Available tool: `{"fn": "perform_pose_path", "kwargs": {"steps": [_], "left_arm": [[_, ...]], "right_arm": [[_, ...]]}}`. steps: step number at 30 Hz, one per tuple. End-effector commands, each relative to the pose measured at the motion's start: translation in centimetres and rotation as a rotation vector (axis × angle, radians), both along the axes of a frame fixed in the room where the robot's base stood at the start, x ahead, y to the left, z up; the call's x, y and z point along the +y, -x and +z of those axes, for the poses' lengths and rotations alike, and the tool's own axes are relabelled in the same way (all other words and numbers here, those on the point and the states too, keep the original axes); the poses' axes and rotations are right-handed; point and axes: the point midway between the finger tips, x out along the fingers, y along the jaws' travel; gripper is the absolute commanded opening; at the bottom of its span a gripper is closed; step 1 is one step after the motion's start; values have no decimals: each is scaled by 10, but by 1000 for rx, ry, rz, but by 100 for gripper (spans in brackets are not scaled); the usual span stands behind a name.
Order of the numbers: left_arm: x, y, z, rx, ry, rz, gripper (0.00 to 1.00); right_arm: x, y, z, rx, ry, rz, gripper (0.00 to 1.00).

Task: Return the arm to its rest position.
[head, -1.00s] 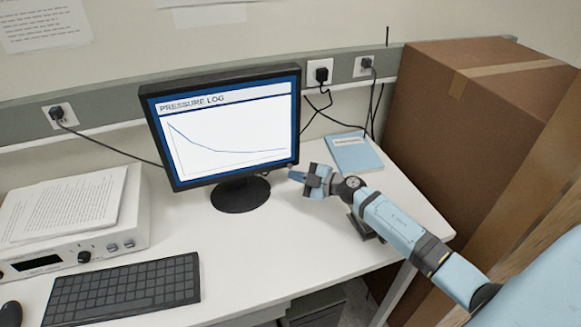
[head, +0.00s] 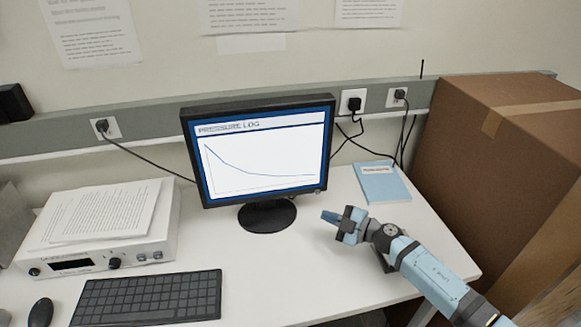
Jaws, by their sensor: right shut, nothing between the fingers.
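My right arm comes in from the lower right, over the right part of the white desk (head: 250,262). My right gripper (head: 328,216) is shut and empty. It points left, just right of the base of the monitor (head: 262,150), and seems clear of it. A dark object lies partly hidden behind my right wrist; I cannot tell what it is. My left gripper is not in view.
A blue booklet (head: 384,183) lies at the desk's back right. A large cardboard box (head: 480,170) stands right of the desk. A keyboard (head: 148,297), mouse (head: 40,312) and white instrument (head: 110,248) with papers on top are at the left. Cables hang from the wall outlets (head: 354,102).

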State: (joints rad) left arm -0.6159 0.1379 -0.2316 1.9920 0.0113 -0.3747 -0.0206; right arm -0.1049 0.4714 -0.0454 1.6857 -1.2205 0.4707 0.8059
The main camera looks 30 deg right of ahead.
Motion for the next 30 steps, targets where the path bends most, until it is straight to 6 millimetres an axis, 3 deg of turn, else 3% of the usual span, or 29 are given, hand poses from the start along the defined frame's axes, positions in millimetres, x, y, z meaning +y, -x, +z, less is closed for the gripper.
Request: {"fn": "perform_pose_path", "kwargs": {"steps": [8, 14, 19, 24, 30], "left_arm": [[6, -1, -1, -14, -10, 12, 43], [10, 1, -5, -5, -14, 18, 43], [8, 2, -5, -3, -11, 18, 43], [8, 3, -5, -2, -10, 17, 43], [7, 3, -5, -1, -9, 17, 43]], "right_arm": [[2, 1, 3, -9, -16, -21, 0], [8, 17, 28, -55, -157, -284, 0], [4, 56, 34, 65, -303, -634, 0], [13, 119, 15, 380, -375, -906, 0], [39, 185, -1, 740, -367, -1008, 0]]}}
